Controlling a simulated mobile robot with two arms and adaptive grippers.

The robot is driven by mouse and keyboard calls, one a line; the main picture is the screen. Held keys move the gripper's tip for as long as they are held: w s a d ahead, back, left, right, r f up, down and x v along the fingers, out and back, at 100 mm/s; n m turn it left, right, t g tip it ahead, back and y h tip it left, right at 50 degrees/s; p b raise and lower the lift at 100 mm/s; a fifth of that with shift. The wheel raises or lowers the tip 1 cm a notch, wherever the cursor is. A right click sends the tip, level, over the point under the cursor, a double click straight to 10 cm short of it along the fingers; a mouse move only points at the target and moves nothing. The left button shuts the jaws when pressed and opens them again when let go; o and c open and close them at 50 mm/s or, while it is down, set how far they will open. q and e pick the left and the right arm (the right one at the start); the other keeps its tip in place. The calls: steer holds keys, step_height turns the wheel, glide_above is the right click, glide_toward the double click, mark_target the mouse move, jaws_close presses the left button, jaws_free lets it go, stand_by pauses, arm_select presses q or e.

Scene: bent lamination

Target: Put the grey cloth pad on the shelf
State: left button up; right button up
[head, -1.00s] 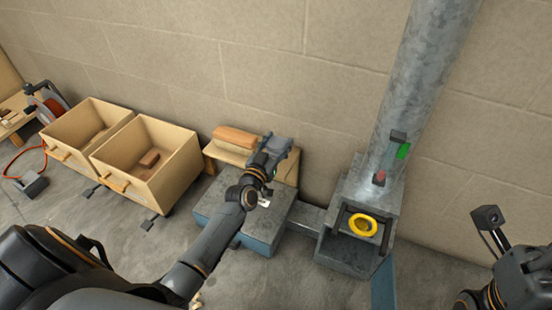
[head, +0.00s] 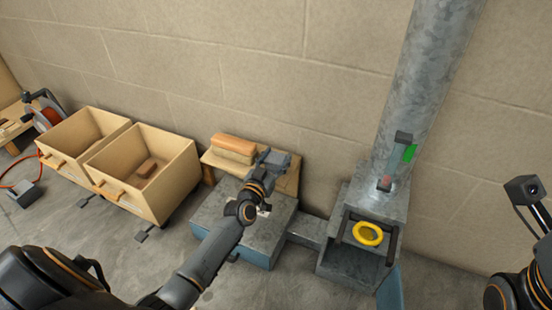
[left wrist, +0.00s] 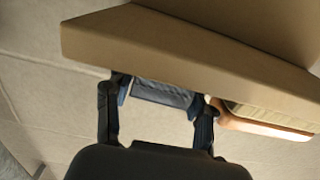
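My left gripper (head: 268,165) is at the right part of the wooden shelf (head: 214,160) by the wall. The grey cloth pad (head: 276,158) is at its fingertips. In the left wrist view the pad (left wrist: 162,92) shows as a blue-grey strip between the two fingers, which appear closed on its ends. The shelf board (left wrist: 180,48) crosses that view close beyond the fingers. I cannot tell whether the pad touches the board. Only part of my right arm shows at the right edge; its fingers are out of view.
A brown block with a pale layer (head: 233,148) lies on the shelf, left of the pad. Below is a grey metal block (head: 265,240). Two wooden bins (head: 165,190) stand left. A grey pipe stand with a yellow ring (head: 368,234) stands right.

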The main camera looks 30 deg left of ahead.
arm_select(q)
steer(key=shift+o, duration=1.4)
steer(key=shift+r, duration=0.1)
